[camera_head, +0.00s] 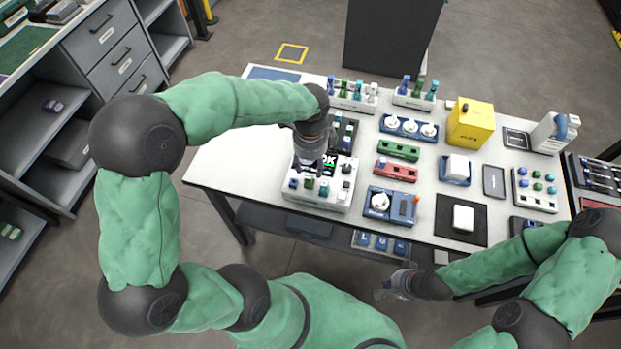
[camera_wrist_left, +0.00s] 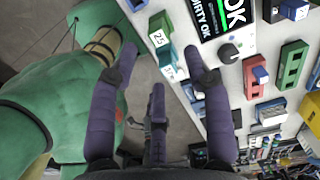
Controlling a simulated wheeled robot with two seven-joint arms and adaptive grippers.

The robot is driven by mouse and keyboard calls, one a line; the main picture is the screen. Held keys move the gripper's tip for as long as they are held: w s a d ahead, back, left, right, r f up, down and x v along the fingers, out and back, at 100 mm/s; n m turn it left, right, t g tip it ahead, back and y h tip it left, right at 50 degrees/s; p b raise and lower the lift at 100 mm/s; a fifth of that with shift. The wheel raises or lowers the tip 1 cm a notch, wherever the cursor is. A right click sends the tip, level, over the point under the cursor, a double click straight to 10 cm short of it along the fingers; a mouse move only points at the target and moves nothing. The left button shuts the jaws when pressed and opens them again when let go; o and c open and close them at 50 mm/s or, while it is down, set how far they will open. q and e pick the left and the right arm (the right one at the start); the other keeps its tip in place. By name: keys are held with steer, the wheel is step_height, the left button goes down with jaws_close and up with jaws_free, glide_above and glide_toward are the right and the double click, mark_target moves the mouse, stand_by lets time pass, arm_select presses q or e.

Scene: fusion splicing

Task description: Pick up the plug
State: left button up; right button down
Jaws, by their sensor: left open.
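Several small coloured plug-like pieces stand along the front of a white tester with an OK screen. Among them are a blue one (camera_head: 293,183), a green one (camera_head: 309,183) and a teal one (camera_head: 324,189); I cannot tell which is the task's plug. In the left wrist view, a green piece marked 25 (camera_wrist_left: 160,30) and a teal piece (camera_wrist_left: 168,63) lie beyond my fingertips. My left gripper (camera_head: 314,162) is open and empty above the tester (camera_head: 342,184); it also shows in the left wrist view (camera_wrist_left: 161,62). My right gripper (camera_head: 388,290) hangs by the table's front edge; its jaws are unclear.
Racks of coloured pieces (camera_head: 352,101) stand at the back of the white table (camera_head: 225,165). Green (camera_head: 399,150) and red (camera_head: 396,169) blocks, a blue unit with a white knob (camera_head: 381,202) and a yellow box (camera_head: 470,125) stand right of the tester.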

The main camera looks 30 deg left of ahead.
mark_target(308, 178)
arm_select(q)
step_height(308, 178, down, 3)
steer(key=shift+f+b, duration=0.1)
steer(key=shift+b, duration=0.25)
steer(key=f, duration=0.1)
steer(key=f+b, duration=0.1)
steer(key=f, duration=0.1)
steer(key=f+b, duration=0.1)
steer(key=f, duration=0.1)
steer(key=shift+a, duration=0.25)
steer(key=shift+s+d+f, duration=0.1)
steer(key=shift+s, duration=0.1)
steer(key=c, duration=0.9)
